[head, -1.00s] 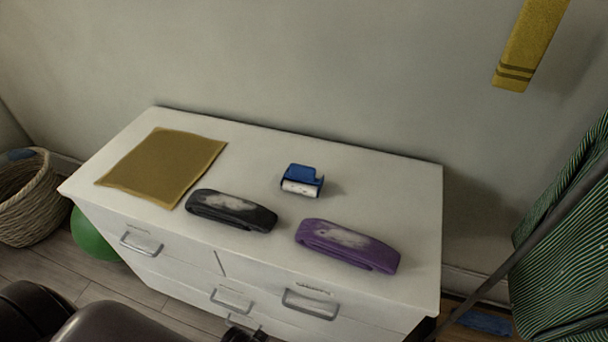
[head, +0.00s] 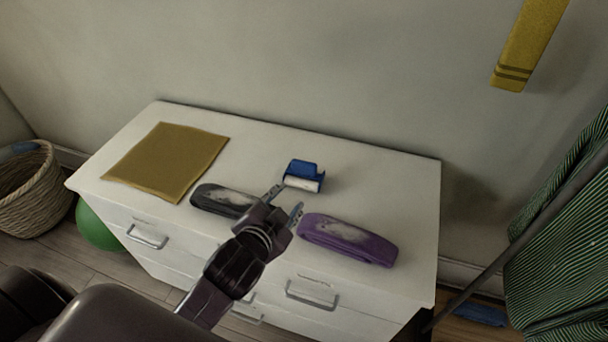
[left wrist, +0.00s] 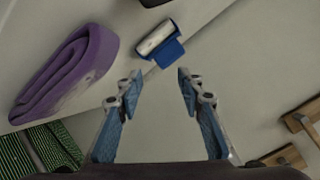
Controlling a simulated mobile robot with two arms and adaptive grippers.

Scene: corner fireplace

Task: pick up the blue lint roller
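The blue lint roller (head: 303,172), with a white roll along its front, lies on the white dresser top (head: 385,184) toward the back. It also shows in the left wrist view (left wrist: 169,53), ahead of the fingers and a little left of centre. My left gripper (head: 285,201) is open and empty, in front of the roller and apart from it. In the left wrist view its two blue-padded fingers (left wrist: 157,90) are spread wide with nothing between them. My right gripper is not in view.
A dark grey folded item (head: 222,200) lies left of my gripper, partly hidden by it. A purple folded item (head: 347,239) lies to the right. A tan cloth (head: 166,161) covers the left part of the top. The wall (head: 300,70) stands close behind.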

